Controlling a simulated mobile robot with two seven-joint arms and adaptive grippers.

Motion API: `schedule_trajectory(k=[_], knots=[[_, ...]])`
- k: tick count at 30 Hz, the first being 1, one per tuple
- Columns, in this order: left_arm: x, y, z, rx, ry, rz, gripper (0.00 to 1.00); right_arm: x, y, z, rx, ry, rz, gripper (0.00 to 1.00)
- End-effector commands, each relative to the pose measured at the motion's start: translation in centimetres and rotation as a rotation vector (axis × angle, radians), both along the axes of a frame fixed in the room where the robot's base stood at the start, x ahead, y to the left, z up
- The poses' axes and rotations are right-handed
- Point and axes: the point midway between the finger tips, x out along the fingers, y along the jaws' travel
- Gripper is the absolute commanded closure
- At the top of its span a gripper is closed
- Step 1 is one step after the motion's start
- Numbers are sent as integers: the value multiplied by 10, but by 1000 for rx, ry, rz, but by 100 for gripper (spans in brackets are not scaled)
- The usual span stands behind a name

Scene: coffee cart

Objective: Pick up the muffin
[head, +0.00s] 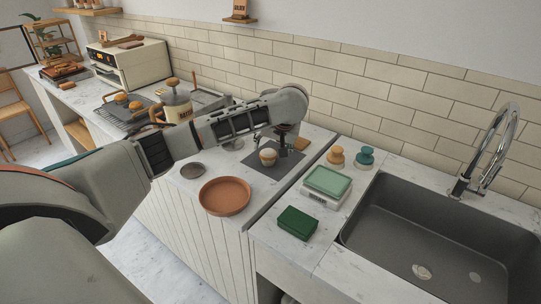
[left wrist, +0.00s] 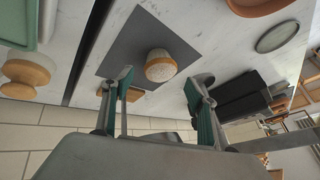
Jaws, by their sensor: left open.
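My left gripper (head: 282,143) is just beside and behind the muffin in the head view. In the left wrist view my left gripper (left wrist: 160,84) is open and empty, its fingers spread wide. The muffin appears between and just beyond the fingertips; contact is not visible. My right gripper is not in view.
A terracotta dish (head: 225,196) stands at the counter's front edge. A scale with a green tray (head: 327,181), a green box (head: 297,223) and two knobbed tampers (head: 336,156) are right, before the sink (head: 430,235). A lettered canister (head: 177,102) stands left, near my arm.

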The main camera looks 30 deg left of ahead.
Motion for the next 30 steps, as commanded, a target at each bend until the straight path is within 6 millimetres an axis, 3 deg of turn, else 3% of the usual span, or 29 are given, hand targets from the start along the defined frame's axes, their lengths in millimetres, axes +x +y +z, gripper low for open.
schedule_trajectory(k=[12, 21, 26, 30], knots=[[14, 21, -43, 0, 1, 2, 42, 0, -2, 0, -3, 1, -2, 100], [16, 22, -47, 1, 0, -1, 42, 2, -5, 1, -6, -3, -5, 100], [15, 22, -47, 0, -1, 0, 81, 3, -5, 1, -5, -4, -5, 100], [16, 22, -46, 0, -1, 0, 85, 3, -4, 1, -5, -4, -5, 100]])
